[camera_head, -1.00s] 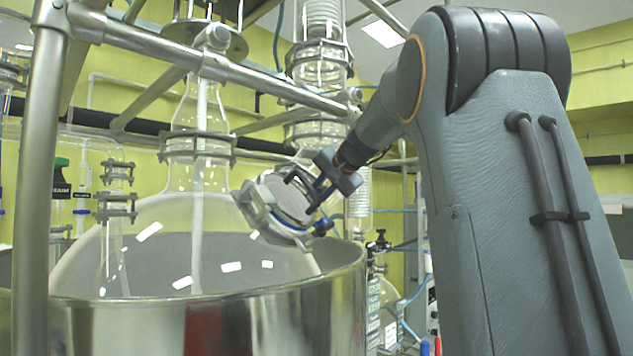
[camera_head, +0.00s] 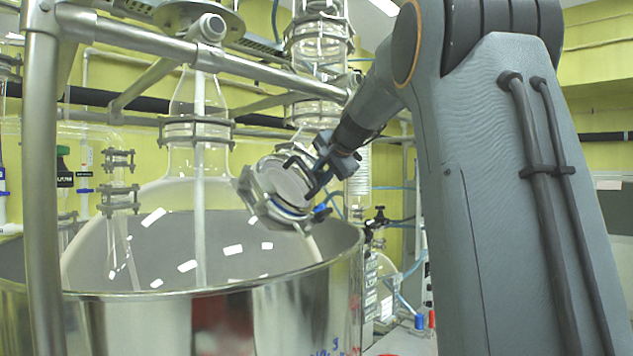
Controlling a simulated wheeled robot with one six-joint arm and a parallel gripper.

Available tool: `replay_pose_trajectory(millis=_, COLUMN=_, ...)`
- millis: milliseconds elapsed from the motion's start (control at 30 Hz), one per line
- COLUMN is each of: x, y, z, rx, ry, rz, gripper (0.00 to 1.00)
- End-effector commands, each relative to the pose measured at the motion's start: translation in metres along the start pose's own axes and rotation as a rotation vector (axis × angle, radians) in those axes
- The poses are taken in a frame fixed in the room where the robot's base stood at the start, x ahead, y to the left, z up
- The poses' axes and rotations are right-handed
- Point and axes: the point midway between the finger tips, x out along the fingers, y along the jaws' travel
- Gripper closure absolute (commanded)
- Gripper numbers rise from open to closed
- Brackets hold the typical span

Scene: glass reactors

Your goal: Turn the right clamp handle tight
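A round flanged port (camera_head: 283,186) with a metal clamp ring sits on the right shoulder of the large glass vessel (camera_head: 150,240), tilted toward the right. A small blue part (camera_head: 322,212) shows at the ring's lower right edge; I cannot tell whether it is the right clamp handle. My gripper (camera_head: 306,174) is in front of the port, at its right side. Its two dark fingers stand apart with the pale port face showing between them, and I see nothing held. The fingers overlap the port in the picture; whether they touch it is unclear.
A shiny metal bath (camera_head: 220,318) surrounds the vessel's lower part. A metal post (camera_head: 42,180) stands at the left, and a rail (camera_head: 270,70) crosses above the port. Glass columns (camera_head: 318,45) stand behind. Red and blue pens (camera_head: 432,320) stand at the lower right.

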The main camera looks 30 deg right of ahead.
Motion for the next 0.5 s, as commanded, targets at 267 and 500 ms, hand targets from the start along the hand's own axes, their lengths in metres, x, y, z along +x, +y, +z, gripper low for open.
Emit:
replay_pose_trajectory(millis=267, x=-0.0001, y=-0.0002, z=0.0001, rx=0.000, ry=0.000, rz=-0.001, gripper=0.70)
replay_pose_trajectory(millis=500, x=-0.0060, y=-0.0002, z=-0.0003, rx=-0.001, ry=0.001, rz=-0.002, gripper=0.70)
